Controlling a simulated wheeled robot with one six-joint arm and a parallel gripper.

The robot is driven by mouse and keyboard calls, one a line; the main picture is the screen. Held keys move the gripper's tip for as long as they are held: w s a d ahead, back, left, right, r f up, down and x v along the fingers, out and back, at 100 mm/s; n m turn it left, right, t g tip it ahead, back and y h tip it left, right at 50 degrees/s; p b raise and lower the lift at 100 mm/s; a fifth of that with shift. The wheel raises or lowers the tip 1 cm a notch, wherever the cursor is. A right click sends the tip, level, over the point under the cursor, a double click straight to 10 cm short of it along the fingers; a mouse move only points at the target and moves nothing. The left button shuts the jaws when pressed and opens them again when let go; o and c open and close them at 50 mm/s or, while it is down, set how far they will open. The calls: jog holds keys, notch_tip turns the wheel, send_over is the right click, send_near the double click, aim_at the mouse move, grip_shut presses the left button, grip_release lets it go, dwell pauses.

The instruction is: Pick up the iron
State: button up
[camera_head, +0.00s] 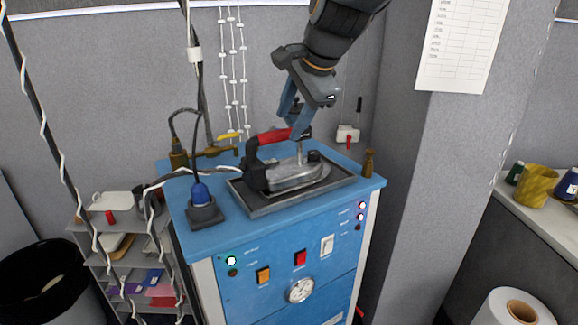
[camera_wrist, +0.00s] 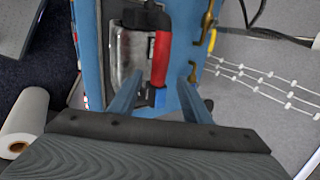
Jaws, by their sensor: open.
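The iron (camera_head: 296,174) has a silver body and a black handle with a red grip (camera_head: 274,136). It rests on a dark tray (camera_head: 331,186) on top of the blue machine. In the wrist view the red grip (camera_wrist: 160,58) lies ahead of the fingers, with the silver body to its left. My gripper (camera_head: 293,122) is above the iron, pointing down, with its fingers close to the front end of the grip. In the wrist view my gripper (camera_wrist: 160,98) is open, its fingers spread either side of the grip's near end. I cannot tell whether they touch it.
A white-wrapped cord (camera_head: 165,178) runs to the iron. A blue-capped fitting (camera_head: 203,204), brass valves (camera_head: 212,151) and a small brown bottle (camera_head: 369,163) stand on the blue machine (camera_head: 225,235). A grey pillar (camera_head: 430,170) rises close on the right. White cords hang behind.

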aim_at(286, 130)
jog(key=shift+x, duration=0.8)
jog(key=shift+p+x, duration=0.85)
jog(key=shift+x, duration=1.35)
jog(key=shift+s+d, duration=0.1)
grip_shut()
jog(key=shift+r, duration=0.1)
